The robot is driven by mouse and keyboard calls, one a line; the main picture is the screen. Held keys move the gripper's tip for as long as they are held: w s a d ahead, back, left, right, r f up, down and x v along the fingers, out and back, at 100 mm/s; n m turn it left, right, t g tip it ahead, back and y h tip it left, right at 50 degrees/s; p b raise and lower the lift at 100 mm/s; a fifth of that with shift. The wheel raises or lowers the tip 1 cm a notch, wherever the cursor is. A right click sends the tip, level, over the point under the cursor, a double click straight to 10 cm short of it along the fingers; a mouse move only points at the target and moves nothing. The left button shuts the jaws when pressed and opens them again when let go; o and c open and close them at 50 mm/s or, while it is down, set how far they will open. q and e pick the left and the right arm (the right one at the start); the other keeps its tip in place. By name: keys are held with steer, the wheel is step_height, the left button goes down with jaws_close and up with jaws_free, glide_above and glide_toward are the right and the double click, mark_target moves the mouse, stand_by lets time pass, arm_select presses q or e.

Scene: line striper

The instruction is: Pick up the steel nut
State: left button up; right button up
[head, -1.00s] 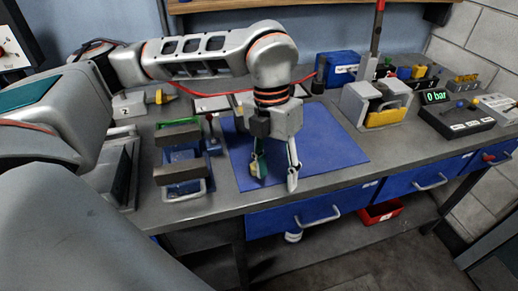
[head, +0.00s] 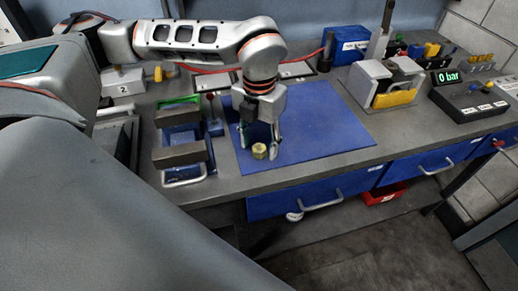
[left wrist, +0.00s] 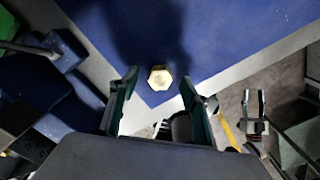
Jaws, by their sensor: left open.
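The nut (head: 259,151) is a small hexagonal piece. It looks yellowish, brass-like rather than grey, and sits on the blue mat (head: 318,118) near its front left part. In the left wrist view the nut (left wrist: 160,78) shows between and just past the fingertips. My left gripper (head: 261,142) points down over the mat, open and empty, with a finger on either side of the nut's line, close above or just behind it. The exact height gap is hard to tell. My right gripper is not seen in the head view.
A blue vise-like fixture (head: 181,174) with grey jaws stands left of the mat. A grey block with a yellow part (head: 396,97) and a gauge box reading 0 bar (head: 468,103) stand to the right. The mat right of the gripper is clear.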

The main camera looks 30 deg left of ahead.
arm_select(q)
steer(key=shift+f, duration=0.15)
steer(key=c, duration=1.3)
